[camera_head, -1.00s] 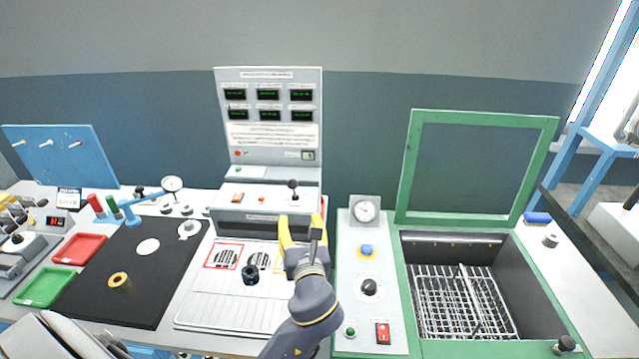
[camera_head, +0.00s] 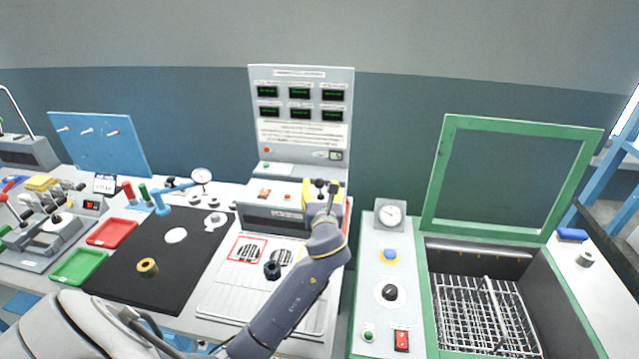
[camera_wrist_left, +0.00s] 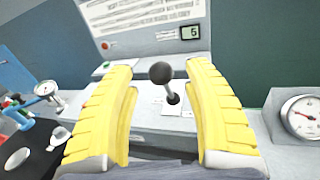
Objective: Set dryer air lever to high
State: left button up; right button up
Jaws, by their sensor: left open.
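The lever (camera_head: 320,184) has a black ball knob and stands on the right of the grey console's (camera_head: 275,213) sloping top. In the left wrist view the knob (camera_wrist_left: 161,72) and its short stem show upright between the fingers, with gaps on both sides. My left gripper (camera_head: 322,203) is open, its yellow fingers at the front right of the console. In the left wrist view the gripper (camera_wrist_left: 160,80) points at the lever; I cannot tell how deep the knob sits between the fingers. My right gripper is out of view. Fingers and wrist hide part of the console front.
A panel (camera_head: 300,115) with green displays rises behind the lever. A dial gauge (camera_head: 390,214) and a green-framed basin (camera_head: 437,290) stand to the right. A black mat (camera_head: 120,262) and red (camera_head: 112,232) and green (camera_head: 79,266) trays lie left.

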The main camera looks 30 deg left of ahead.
pick_arm(q)
jog(key=shift+x, duration=1.45)
jog(key=shift+c, duration=0.3)
grip_shut()
